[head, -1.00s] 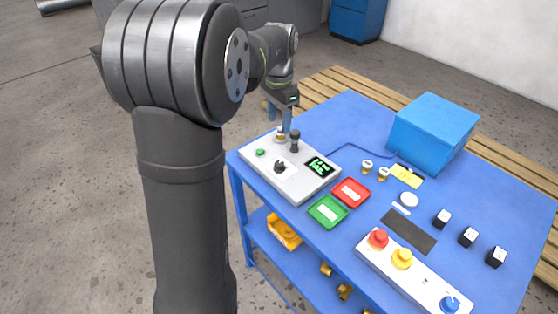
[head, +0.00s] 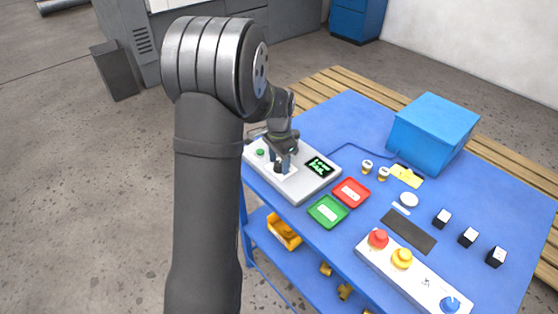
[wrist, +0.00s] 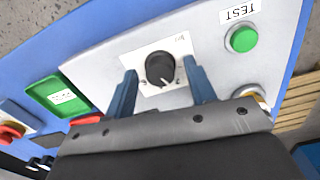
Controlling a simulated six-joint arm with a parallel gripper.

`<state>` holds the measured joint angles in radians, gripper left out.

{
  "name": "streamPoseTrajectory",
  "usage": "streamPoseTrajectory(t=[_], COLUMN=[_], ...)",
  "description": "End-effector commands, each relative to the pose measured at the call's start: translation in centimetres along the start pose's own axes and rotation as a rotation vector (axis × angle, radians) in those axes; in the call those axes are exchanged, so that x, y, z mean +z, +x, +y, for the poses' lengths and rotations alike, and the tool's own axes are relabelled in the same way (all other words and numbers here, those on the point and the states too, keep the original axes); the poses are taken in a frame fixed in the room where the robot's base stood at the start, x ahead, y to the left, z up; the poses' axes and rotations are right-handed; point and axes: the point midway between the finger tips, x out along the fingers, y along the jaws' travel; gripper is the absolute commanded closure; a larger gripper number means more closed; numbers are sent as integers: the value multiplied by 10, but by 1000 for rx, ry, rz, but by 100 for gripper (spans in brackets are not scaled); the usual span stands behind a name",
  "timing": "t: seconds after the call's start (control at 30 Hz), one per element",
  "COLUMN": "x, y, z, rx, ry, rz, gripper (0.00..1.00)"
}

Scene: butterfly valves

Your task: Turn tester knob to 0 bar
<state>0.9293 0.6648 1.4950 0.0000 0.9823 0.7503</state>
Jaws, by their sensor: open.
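The tester (head: 318,187) is a light grey panel at the left end of the blue table. Its black round knob (wrist: 160,68) sits on a white plate in the wrist view, with a pale pointer mark near its lower edge. My gripper (wrist: 160,85) is open, with one blue finger on each side of the knob and gaps between. Whether the fingertips reach down to the knob's height I cannot tell. In the head view my gripper (head: 282,163) is over the knob and partly hides it. The tester's screen (head: 319,167) shows green text too small to read.
A green TEST button (wrist: 242,39) is beside the knob. A brass fitting (wrist: 250,93) is partly hidden by my gripper. Red (head: 351,192) and green (head: 328,211) trays lie right of the tester. A blue box (head: 432,133) stands at the back.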

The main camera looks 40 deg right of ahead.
Motion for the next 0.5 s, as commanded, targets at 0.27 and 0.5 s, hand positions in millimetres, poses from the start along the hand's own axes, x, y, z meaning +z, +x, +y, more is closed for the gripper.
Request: streamPoseTrajectory(t=[0.27,0.5], x=[0,0], y=[0,0], z=[0,0], rx=[0,0], ry=[0,0], rz=[0,0], gripper=[63,94])
